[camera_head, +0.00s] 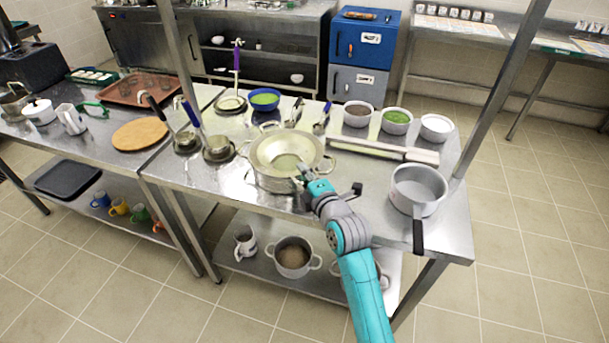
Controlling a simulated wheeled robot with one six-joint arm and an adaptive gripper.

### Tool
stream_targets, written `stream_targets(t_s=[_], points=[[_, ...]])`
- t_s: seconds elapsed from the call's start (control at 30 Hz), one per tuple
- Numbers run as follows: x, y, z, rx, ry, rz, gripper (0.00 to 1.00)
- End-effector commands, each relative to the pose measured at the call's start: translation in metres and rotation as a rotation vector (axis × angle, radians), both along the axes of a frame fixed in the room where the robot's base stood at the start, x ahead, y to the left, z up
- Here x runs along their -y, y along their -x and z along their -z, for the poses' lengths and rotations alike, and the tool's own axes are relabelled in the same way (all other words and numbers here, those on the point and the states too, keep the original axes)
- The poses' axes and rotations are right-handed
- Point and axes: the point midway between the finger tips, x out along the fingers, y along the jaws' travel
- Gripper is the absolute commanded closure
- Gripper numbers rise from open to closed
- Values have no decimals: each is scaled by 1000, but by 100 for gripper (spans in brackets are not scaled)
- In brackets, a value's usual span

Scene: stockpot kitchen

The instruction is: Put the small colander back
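A wide, shallow metal bowl with a broad rim, which looks like the small colander (273,147), sits over the mouth of a steel stockpot (272,182) on the middle steel table. Holes in it are too small to make out. The stockpot's side handles stick out to the left and right. My gripper (304,172) is at the near right rim of the colander, reaching in from the lower right. Its fingers are small and partly lost against the metal, so I cannot tell whether they are open or shut on the rim.
A saucepan (418,185) stands right of my arm, its handle past the front edge. A long metal bar (382,150) lies behind my gripper. Bowls (397,120) line the back right. Small pots with ladles (219,149) stand left. A pot (293,254) is on the lower shelf.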

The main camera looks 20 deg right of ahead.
Motion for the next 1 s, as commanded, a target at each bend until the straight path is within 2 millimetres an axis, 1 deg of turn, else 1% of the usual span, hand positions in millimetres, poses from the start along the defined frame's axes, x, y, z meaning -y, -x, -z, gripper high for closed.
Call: stream_targets(t_s=[0.07, 0.17, 0.4, 0.6, 0.7, 0.8, 1.0], points=[[0, -1, -12, 7, 1, 1, 83], [2, 19, -10, 3, 0, 1, 83], [7, 69, -17, 3, -1, 2, 83], [10, 101, -22, 3, 0, 1, 83], [11, 111, -23, 3, 0, 1, 83], [12, 116, -24, 3, 0, 1, 83], [11, 119, -24, 3, 0, 0, 83]])
